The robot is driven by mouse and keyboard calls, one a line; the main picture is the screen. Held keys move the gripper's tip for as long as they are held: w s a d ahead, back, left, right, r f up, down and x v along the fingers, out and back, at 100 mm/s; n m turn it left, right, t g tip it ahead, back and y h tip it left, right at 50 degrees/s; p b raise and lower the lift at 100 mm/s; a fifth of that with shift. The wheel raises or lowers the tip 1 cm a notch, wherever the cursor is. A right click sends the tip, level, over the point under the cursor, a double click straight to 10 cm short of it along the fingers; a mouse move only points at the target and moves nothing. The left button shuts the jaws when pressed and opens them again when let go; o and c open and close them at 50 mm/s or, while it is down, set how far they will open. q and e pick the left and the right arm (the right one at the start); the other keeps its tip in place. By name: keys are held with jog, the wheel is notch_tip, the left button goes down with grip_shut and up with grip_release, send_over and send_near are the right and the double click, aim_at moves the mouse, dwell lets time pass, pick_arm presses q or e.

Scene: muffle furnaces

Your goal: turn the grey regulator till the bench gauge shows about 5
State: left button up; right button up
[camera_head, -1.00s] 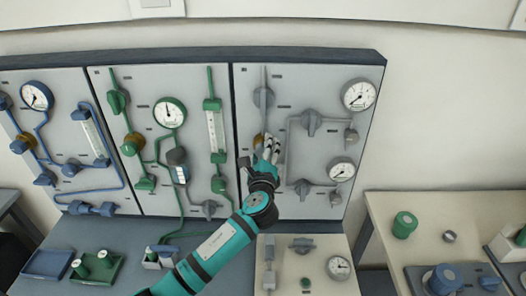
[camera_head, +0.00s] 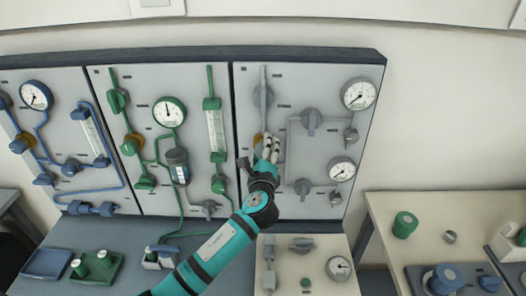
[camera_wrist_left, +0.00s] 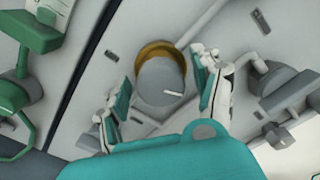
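The grey regulator (camera_wrist_left: 160,84) is a round grey knob with a brass collar and a pale pointer mark. In the left wrist view it lies between the spread fingers of my left gripper (camera_wrist_left: 158,88), with a gap visible on both sides. In the head view the gripper (camera_head: 268,148) is at the right panel and hides most of the regulator; part of its brass collar (camera_head: 258,138) shows. The bench gauge (camera_head: 339,268) is a white dial on the small bench board; its reading is too small to tell. My right gripper is not in view.
The right panel (camera_head: 275,85) carries grey valves, an upper gauge (camera_head: 359,94) and a lower gauge (camera_head: 342,169). A grey valve (camera_wrist_left: 285,88) is close to the right finger. Green and blue panels stand to the left. The side bench (camera_head: 385,215) holds several loose items.

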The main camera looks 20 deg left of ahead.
pick_arm(q)
jog(key=shift+s, duration=0.1)
jog(key=v, duration=1.2)
dwell(1.8)
